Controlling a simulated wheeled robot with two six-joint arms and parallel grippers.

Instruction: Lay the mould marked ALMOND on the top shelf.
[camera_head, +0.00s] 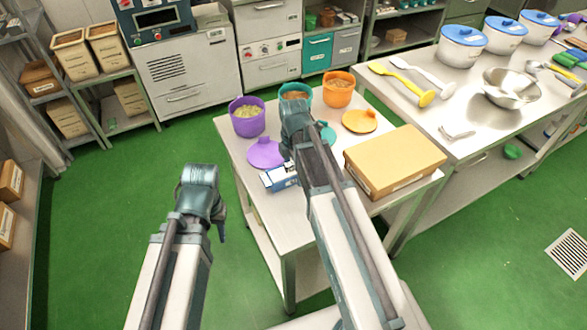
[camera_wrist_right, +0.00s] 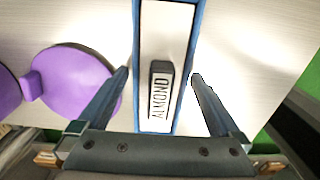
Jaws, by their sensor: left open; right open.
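The mould marked ALMOND (camera_wrist_right: 165,30) is a white block with blue edges and a dark-framed label. It lies on the white table (camera_head: 228,135), partly hidden by my right arm in the head view (camera_head: 279,178). My right gripper (camera_wrist_right: 161,75) is open, with one finger on each side of the mould and gaps visible between. In the head view its fingers are hidden behind the arm. My left gripper (camera_head: 221,232) hangs over the green floor, left of the table, away from the mould.
A purple lid (camera_head: 265,153) lies close to the mould. Purple (camera_head: 247,120), teal (camera_head: 294,93) and orange (camera_head: 339,93) tubs stand behind, with an orange lid (camera_head: 359,121). A tan box (camera_head: 395,155) occupies the table's right. A shelf rack (camera_head: 40,87) stands at far left.

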